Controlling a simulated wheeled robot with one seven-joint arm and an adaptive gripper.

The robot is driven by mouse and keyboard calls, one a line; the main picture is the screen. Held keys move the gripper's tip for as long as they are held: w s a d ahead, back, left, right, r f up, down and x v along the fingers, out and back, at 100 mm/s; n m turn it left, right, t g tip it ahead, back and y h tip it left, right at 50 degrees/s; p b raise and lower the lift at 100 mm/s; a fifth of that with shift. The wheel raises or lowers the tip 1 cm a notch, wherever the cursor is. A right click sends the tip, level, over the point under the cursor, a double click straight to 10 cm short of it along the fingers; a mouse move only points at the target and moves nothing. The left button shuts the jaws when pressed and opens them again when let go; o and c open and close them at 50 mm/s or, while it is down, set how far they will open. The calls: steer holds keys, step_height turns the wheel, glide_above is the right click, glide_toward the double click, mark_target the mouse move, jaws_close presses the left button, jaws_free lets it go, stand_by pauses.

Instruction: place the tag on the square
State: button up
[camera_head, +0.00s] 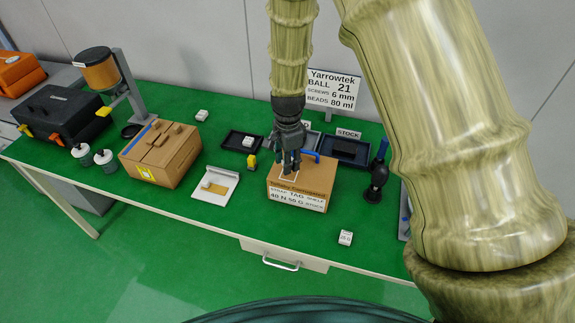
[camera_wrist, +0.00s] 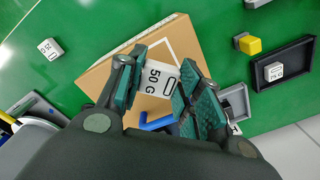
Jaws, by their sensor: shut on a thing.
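A white tag marked 50 G (camera_wrist: 158,88) is between the fingers of my gripper (camera_wrist: 160,90) in the wrist view. My gripper (camera_head: 290,165) is shut on it, pointing down over the top of a brown cardboard box (camera_head: 316,187). A white square outline is drawn on the box top (camera_wrist: 110,82); part of it shows beyond the tag and the rest is hidden by the fingers. In the head view the fingers hide the tag. I cannot tell whether the tag touches the box top.
A blue piece (camera_wrist: 158,123) lies by the box's edge. White blocks (camera_head: 345,238) (camera_head: 201,115), a dark tray (camera_head: 241,141), a yellow block (camera_head: 252,161) and a larger carton (camera_head: 160,152) stand around. A black stand (camera_head: 376,180) is right of the box. The green front tabletop is mostly clear.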

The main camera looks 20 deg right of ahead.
steer(key=shift+f+p, duration=0.9)
steer(key=shift+f, duration=0.8)
steer(key=shift+f, duration=0.1)
steer(key=o, duration=0.9)
steer(key=shift+c, duration=0.2)
steer(key=shift+s+r+b, duration=0.1)
steer(key=shift+r+b, duration=2.05)
steer(key=shift+r, duration=3.95)
